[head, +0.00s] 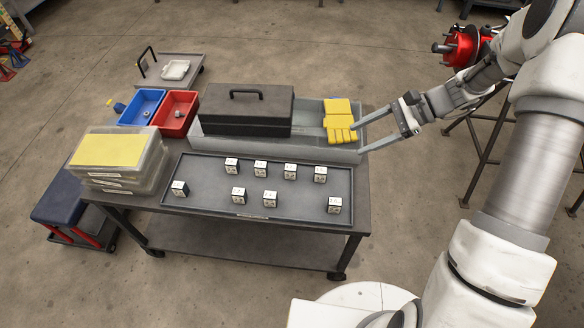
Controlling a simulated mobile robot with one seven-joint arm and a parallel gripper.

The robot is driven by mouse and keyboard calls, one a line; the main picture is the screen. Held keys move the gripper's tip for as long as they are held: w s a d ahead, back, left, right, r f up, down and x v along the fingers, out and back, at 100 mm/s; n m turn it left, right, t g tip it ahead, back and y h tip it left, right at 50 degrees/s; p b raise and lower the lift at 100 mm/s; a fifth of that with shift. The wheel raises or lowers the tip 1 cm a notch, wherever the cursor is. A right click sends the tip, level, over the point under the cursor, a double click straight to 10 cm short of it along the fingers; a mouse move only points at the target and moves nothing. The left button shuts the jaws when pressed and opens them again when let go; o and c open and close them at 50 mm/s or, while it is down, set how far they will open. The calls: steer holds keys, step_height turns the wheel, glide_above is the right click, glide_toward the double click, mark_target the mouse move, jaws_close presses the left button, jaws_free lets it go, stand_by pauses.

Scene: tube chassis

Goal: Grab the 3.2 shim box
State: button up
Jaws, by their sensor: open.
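Several small dark shim boxes with white labelled tops stand apart in a shallow grey tray (215,198) on the cart. The back row holds boxes at its left (231,165), middle left (260,168), middle right (290,171) and right (320,174). The front boxes stand at far left (179,188), middle (238,195), beside it (269,199) and far right (334,205). The labels are too small to read, so I cannot tell which box is 3.2. My gripper (361,138) is open and empty, behind and right of the boxes, by the yellow gloves.
Stacked clear cases (118,160) stand left. Blue (142,107) and red (175,113) bins are at the back left. Space above the shim boxes is clear.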

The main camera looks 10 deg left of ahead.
mark_target(295, 168)
steer(key=w+f+m+t+y+b, duration=0.1)
steer(key=w+f+m+y+b, duration=0.2)
steer(key=f, duration=0.9)
steer(key=shift+m, duration=0.7)
steer(key=b+x, duration=0.3)
steer(key=x, duration=1.4)
steer(key=shift+a+f, duration=0.1)
steer(key=shift+a, duration=0.15)
jaws_close()
